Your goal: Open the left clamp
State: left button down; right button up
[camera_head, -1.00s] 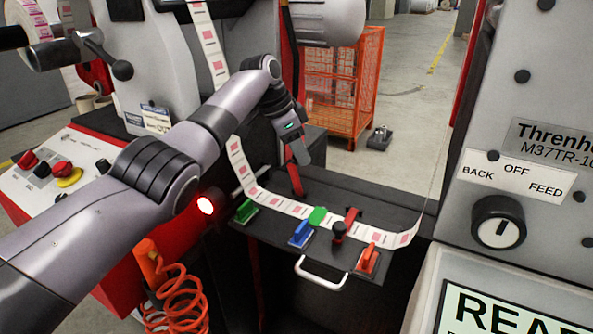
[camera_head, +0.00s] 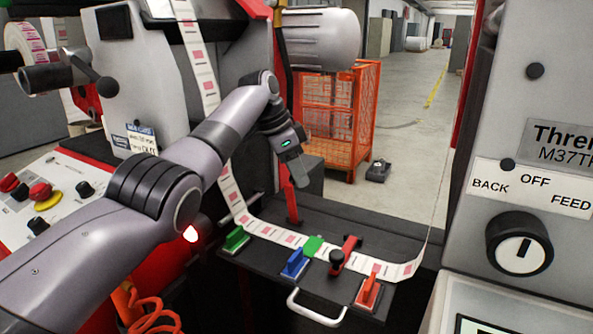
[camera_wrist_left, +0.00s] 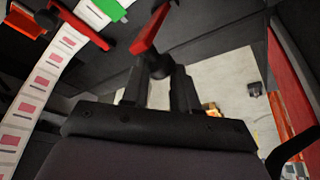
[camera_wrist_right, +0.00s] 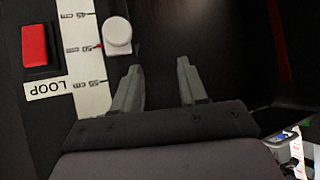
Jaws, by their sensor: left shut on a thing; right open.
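My left gripper (camera_head: 301,180) is at the lever's upper end. In the left wrist view, my left gripper (camera_wrist_left: 158,88) is shut on the clamp's black knob (camera_wrist_left: 157,65), with the red lever (camera_wrist_left: 149,32) running away from it. My right gripper (camera_wrist_right: 155,85) is open and empty, showing only in the right wrist view.
A second red clamp (camera_head: 349,246) with a black knob lies across the label web (camera_head: 262,229). Green, blue and red-orange blocks line the table's front, above a white handle (camera_head: 314,309). The control panel (camera_head: 540,170) stands at right. An orange cage (camera_head: 338,120) is behind.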

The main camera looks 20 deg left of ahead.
pick_arm(q)
jog(key=shift+w+a+f, duration=0.25)
jog(key=shift+a+f, duration=0.05)
jog(key=shift+a, duration=0.15)
jog(key=c, duration=0.9)
grip_release()
jog(key=shift+w+f, duration=0.15)
jog(key=shift+f, duration=0.05)
jog(key=shift+o, duration=0.4)
jog(key=shift+w+f, duration=0.2)
jog(key=shift+w, duration=0.05)
jog(key=shift+s+r, duration=0.1)
jog(key=shift+r, duration=0.05)
jog(key=shift+r, duration=0.1)
jog(key=v, duration=0.7)
jog(key=shift+p, duration=0.45)
jog(key=shift+s+d, duration=0.15)
jog(key=shift+s, duration=0.05)
